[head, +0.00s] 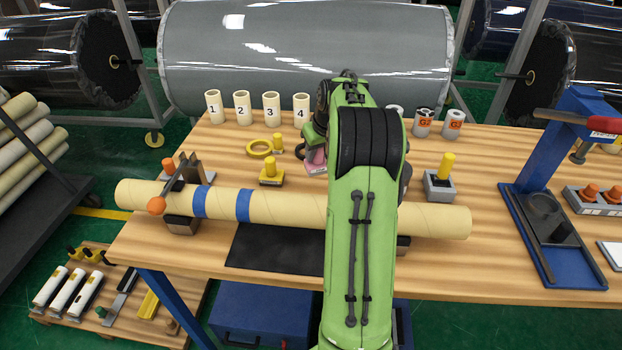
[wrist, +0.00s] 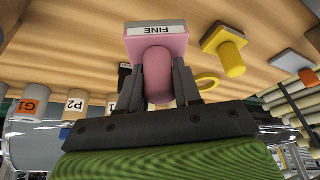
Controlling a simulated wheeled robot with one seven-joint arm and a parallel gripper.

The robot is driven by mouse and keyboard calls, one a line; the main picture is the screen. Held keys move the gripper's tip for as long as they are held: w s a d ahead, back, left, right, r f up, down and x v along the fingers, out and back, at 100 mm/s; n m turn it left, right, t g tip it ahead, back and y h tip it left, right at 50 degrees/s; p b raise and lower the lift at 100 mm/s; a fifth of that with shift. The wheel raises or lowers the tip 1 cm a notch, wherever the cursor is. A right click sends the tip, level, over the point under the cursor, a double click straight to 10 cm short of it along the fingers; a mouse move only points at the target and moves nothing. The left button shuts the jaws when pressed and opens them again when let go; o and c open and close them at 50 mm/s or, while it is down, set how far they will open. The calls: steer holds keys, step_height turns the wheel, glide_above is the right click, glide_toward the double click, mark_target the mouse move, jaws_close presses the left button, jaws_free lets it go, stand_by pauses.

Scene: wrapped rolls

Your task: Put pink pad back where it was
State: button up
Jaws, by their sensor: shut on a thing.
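The pink pad (wrist: 155,50) has a knob and a white label reading FINE. It shows large in the wrist view. In the head view, only part of the pink pad (head: 316,163) shows, left of my arm. My gripper (wrist: 161,82) is shut on the pad's knob, with one dark finger on each side. In the head view my green arm hides most of the gripper. The pad is over or on the wooden bench (head: 490,150); I cannot tell whether it touches the bench.
A yellow pad (head: 270,177) and a yellow ring (head: 260,149) lie left of the pink pad. A long tan tube (head: 285,208) with blue bands crosses the front of the bench. Numbered cylinders (head: 271,105) stand behind. A grey block (head: 440,188) with a yellow peg is right of my arm.

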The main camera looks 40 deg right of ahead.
mark_target(319, 163)
step_height(319, 163, down, 6)
steer(key=shift+r+b, duration=0.25)
steer(key=shift+b, duration=0.55)
steer(key=shift+r, duration=0.1)
steer(key=o, duration=0.5)
steer(key=shift+f, duration=0.25)
steer(key=o, duration=0.4)
steer(key=shift+o, duration=0.2)
steer(key=shift+r, duration=0.1)
